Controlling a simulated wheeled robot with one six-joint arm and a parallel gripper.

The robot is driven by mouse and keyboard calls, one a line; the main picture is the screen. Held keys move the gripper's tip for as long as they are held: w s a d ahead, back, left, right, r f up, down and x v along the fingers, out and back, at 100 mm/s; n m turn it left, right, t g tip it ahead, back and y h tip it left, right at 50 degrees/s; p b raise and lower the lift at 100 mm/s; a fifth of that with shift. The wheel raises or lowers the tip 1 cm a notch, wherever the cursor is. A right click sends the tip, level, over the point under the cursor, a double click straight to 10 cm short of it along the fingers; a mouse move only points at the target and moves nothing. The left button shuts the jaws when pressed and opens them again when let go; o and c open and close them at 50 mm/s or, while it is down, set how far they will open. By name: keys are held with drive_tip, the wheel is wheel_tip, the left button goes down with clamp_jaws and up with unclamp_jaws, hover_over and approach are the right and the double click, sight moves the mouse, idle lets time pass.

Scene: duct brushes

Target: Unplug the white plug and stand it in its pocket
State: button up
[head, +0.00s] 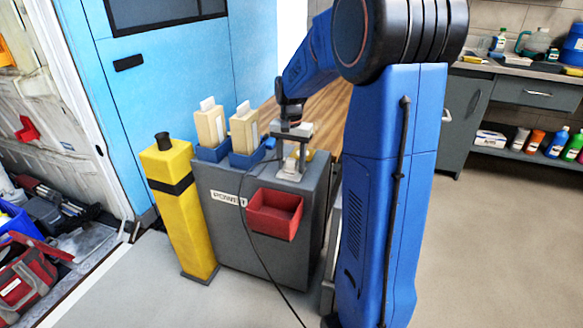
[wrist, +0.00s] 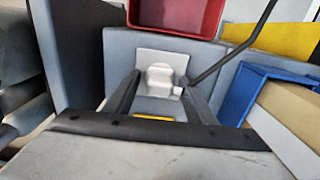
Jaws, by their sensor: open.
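The white plug (wrist: 160,79) sits at a pale plate (wrist: 150,58) on top of the grey cabinet, with a black cable (wrist: 235,50) running from its side. In the head view the plate (head: 290,174) shows at the cabinet's front right, while my gripper largely hides the plug. My gripper (head: 291,150) points down over it. In the wrist view my gripper (wrist: 162,88) is open, with one finger on each side of the plug; I cannot tell whether they touch it. An open red box (head: 275,213) is on the cabinet front; I cannot tell whether it is the pocket.
Two blue holders (head: 247,158) with beige blocks (head: 210,126) stand on the grey cabinet (head: 232,235), left of my gripper. A yellow post (head: 182,215) stands at its left. The cable (head: 244,205) hangs past the red box to the floor. Open floor lies at right.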

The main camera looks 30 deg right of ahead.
sight(291, 159)
clamp_jaws()
drive_tip(key=shift+r, duration=0.3)
drive_tip(key=shift+r, duration=2.7)
drive_tip(key=shift+r, duration=0.1)
drive_tip(key=shift+r, duration=1.45)
drive_tip(key=shift+f, duration=0.1)
